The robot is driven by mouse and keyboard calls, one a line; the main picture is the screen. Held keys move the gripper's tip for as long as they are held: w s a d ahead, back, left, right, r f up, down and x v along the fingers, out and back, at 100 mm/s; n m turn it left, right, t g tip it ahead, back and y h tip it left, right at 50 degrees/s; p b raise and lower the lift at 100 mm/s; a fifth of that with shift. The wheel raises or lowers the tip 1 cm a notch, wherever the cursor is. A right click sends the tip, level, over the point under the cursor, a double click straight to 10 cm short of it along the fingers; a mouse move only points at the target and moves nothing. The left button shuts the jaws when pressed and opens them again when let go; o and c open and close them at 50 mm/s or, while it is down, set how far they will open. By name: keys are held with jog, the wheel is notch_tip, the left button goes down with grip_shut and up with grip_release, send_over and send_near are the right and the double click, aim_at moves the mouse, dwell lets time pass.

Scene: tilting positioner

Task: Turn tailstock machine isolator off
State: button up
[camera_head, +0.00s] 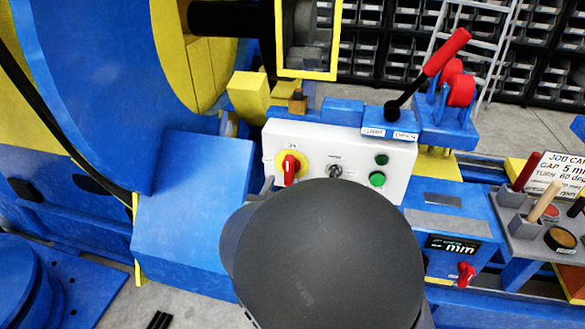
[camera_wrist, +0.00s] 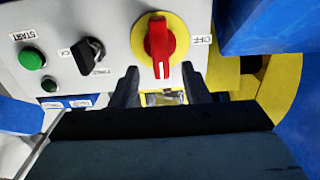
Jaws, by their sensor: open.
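The isolator is a red handle on a yellow disc (camera_head: 290,167), on the left part of a white control panel (camera_head: 340,153). In the wrist view the red handle (camera_wrist: 160,45) stands upright in the picture, a white mark at its lower end. An OFF label lies to the right of the disc. My gripper (camera_wrist: 160,82) is open and empty; its two dark fingers flank the space below the handle's lower end. Contact with the handle cannot be told. In the head view my dark wrist hides most of the gripper.
A black selector knob (camera_wrist: 88,55) and a green START button (camera_wrist: 32,58) sit left of the isolator in the wrist view. A red-handled lever (camera_head: 447,52) rises behind the panel. A blue box with an mm display (camera_head: 452,245) stands at right. Blue machine body (camera_head: 185,205) is at left.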

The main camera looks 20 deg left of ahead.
aim_at(288, 172)
jog(key=w, duration=0.5)
jog(key=shift+a, duration=0.1)
grip_shut()
